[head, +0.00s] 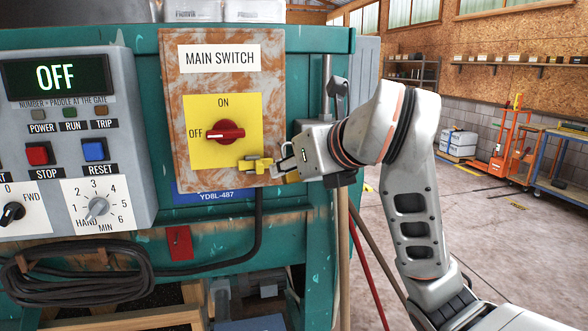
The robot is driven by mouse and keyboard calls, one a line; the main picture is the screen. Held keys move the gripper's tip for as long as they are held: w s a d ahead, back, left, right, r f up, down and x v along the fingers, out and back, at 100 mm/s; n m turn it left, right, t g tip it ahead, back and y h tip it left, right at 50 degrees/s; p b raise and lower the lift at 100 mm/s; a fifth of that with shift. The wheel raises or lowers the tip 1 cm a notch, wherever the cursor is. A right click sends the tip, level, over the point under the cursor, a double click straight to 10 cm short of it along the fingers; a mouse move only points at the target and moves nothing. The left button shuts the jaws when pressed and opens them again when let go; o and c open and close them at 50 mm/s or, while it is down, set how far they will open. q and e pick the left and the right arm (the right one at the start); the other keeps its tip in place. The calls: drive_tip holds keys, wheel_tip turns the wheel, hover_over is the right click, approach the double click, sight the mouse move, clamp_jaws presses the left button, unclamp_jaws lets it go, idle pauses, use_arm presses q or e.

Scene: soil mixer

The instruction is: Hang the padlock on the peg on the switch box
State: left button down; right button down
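The switch box (222,75) is a rusty orange panel labelled MAIN SWITCH. Its yellow plate (196,106) carries a red knob (225,132) pointing at OFF. My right gripper (280,163) is at the box's lower right edge, its fingers pointing left. A small yellow piece (256,165) lies at the fingertips, over the plate's lower right corner. It may be the padlock, but it is too small to tell, and I cannot tell whether the fingers grip it. I cannot make out the peg clearly. My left gripper is not in view.
A grey control panel (130,150) with buttons and knobs stands left of the box. A coiled black cable (85,270) hangs below it. A red plate (179,243) is under the box. Open floor (500,235) lies to the right, with an orange lifter (512,150) farther back.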

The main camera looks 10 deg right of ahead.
drive_tip(key=shift+w+f, duration=0.2)
drive_tip(key=shift+w, duration=0.75)
drive_tip(key=shift+w+f, duration=0.15)
drive_tip(key=shift+w, duration=0.85)
drive_tip(key=shift+w+f, duration=0.2)
drive_tip(key=shift+w, duration=0.75)
drive_tip(key=c, duration=1.5)
unclamp_jaws()
drive_tip(key=shift+v, duration=5.95)
